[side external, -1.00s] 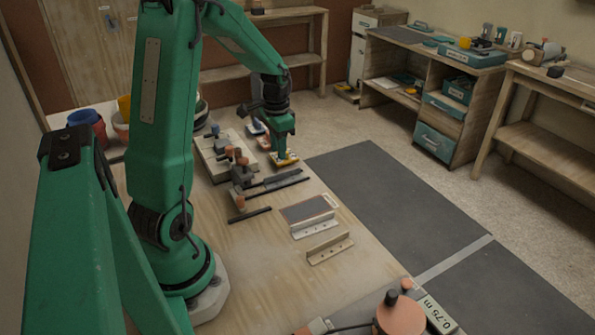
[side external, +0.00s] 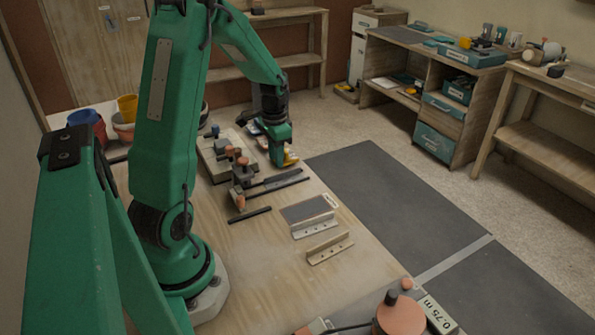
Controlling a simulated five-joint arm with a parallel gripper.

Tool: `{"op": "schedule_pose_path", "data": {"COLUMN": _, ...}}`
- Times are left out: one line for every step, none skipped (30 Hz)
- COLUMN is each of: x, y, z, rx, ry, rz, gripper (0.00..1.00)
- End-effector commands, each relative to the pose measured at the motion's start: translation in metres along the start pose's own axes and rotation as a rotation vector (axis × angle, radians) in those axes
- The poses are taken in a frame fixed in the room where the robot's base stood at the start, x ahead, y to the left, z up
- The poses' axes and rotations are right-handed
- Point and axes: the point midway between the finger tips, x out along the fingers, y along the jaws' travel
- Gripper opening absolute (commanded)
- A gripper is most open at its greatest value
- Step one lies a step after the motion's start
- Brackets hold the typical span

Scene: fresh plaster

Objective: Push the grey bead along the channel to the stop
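Two dark parallel strips (side external: 279,186) lie on the wooden table, with a narrow gap between them that looks like the channel. I cannot make out the grey bead for certain at this size. A block with orange-brown tops (side external: 240,172) stands at the left end of the strips; I cannot tell whether it is the stop. My gripper (side external: 281,163) points down just beyond the right part of the strips, beside a small yellow item (side external: 290,159). Its fingertips are too small to tell open from shut, and I cannot tell whether it touches anything.
A pale board (side external: 213,160) lies left of my gripper. A short black bar (side external: 250,215), a grey plate (side external: 308,209) and a metal angle bracket (side external: 330,249) lie nearer. The table's front middle is clear.

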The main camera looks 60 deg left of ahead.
Motion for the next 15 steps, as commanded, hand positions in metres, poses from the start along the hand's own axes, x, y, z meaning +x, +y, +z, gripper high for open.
{"op": "schedule_pose_path", "data": {"x": 0.007, "y": 0.001, "z": 0.001, "rx": 0.000, "ry": -0.003, "rz": 0.002, "gripper": 0.30}}
{"op": "schedule_pose_path", "data": {"x": 0.010, "y": 0.001, "z": 0.001, "rx": 0.000, "ry": -0.003, "rz": 0.002, "gripper": 0.30}}
{"op": "schedule_pose_path", "data": {"x": 0.015, "y": 0.001, "z": 0.001, "rx": 0.000, "ry": -0.003, "rz": 0.002, "gripper": 0.30}}
{"op": "schedule_pose_path", "data": {"x": 0.018, "y": 0.000, "z": 0.001, "rx": 0.000, "ry": -0.003, "rz": 0.002, "gripper": 0.30}}
{"op": "schedule_pose_path", "data": {"x": 0.022, "y": 0.001, "z": 0.001, "rx": 0.000, "ry": -0.003, "rz": 0.003, "gripper": 0.30}}
{"op": "schedule_pose_path", "data": {"x": 0.027, "y": 0.001, "z": 0.001, "rx": 0.000, "ry": -0.003, "rz": 0.003, "gripper": 0.30}}
{"op": "schedule_pose_path", "data": {"x": 0.030, "y": 0.001, "z": 0.001, "rx": 0.000, "ry": -0.003, "rz": 0.002, "gripper": 0.30}}
{"op": "schedule_pose_path", "data": {"x": 0.034, "y": 0.001, "z": 0.001, "rx": 0.000, "ry": -0.003, "rz": 0.003, "gripper": 0.30}}
{"op": "schedule_pose_path", "data": {"x": 0.038, "y": 0.001, "z": 0.001, "rx": 0.000, "ry": -0.003, "rz": 0.003, "gripper": 0.30}}
{"op": "schedule_pose_path", "data": {"x": 0.041, "y": 0.001, "z": 0.001, "rx": 0.000, "ry": -0.002, "rz": 0.002, "gripper": 0.30}}
{"op": "schedule_pose_path", "data": {"x": 0.044, "y": 0.001, "z": 0.001, "rx": 0.000, "ry": -0.002, "rz": 0.002, "gripper": 0.30}}
{"op": "schedule_pose_path", "data": {"x": 0.047, "y": 0.001, "z": 0.001, "rx": 0.000, "ry": -0.003, "rz": 0.002, "gripper": 0.30}}
{"op": "schedule_pose_path", "data": {"x": 0.050, "y": 0.001, "z": 0.001, "rx": 0.000, "ry": -0.002, "rz": 0.002, "gripper": 0.30}}
{"op": "schedule_pose_path", "data": {"x": 0.051, "y": 0.000, "z": 0.000, "rx": 0.000, "ry": -0.002, "rz": 0.001, "gripper": 0.30}}
{"op": "schedule_pose_path", "data": {"x": 0.053, "y": 0.000, "z": 0.000, "rx": 0.000, "ry": -0.001, "rz": 0.001, "gripper": 0.30}}
